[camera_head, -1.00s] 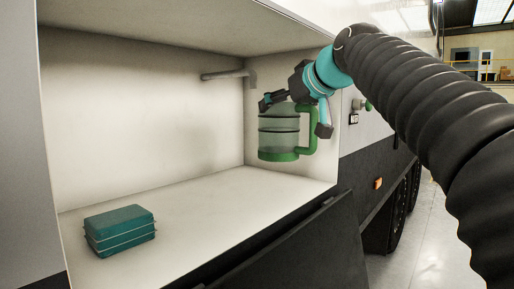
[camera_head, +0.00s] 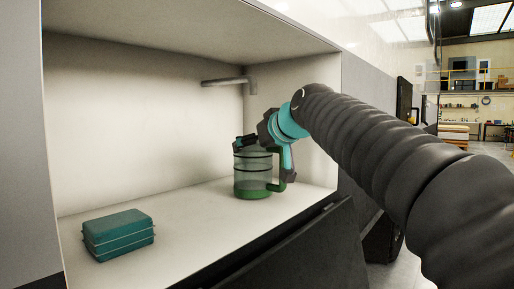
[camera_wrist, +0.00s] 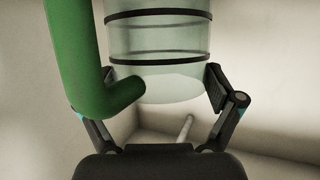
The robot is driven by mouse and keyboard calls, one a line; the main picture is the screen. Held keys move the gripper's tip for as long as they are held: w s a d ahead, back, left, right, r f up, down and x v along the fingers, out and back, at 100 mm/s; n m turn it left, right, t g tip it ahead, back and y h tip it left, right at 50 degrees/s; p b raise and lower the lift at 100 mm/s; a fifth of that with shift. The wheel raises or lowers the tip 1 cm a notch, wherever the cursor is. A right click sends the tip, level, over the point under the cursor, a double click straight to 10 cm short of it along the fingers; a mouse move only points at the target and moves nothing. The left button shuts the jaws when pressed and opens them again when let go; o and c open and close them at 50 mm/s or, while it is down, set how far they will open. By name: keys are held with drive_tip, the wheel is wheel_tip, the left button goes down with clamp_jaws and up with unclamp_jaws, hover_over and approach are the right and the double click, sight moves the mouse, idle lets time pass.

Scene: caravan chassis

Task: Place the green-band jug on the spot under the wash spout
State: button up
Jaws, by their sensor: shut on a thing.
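The green-band jug (camera_head: 254,172) is clear with dark rings, a green base and a green handle. My gripper (camera_head: 262,147) is shut on its upper part, and the jug is upright inside the open compartment. Its base is at or just above the compartment floor; I cannot tell if it touches. The wash spout (camera_head: 228,81) is a grey pipe on the compartment wall, higher in the picture and left of the jug. In the wrist view my fingers flank the clear jug body (camera_wrist: 158,45), with the green handle at left. No marked spot is visible under the spout.
A teal case (camera_head: 118,235) lies on the compartment floor (camera_head: 185,205) at the front left. The floor between case and jug is clear. The compartment's ceiling and right wall (camera_head: 312,130) are close to my arm. A dark panel (camera_head: 300,250) hangs below the front edge.

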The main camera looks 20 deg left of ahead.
drive_tip(key=shift+f, duration=0.1)
drive_tip(key=shift+f, duration=0.15)
drive_tip(key=o, duration=1.3)
drive_tip(key=v, duration=0.6)
drive_tip(key=b+v, duration=0.1)
drive_tip(key=v, duration=0.5)
drive_tip(key=shift+r, duration=0.3)
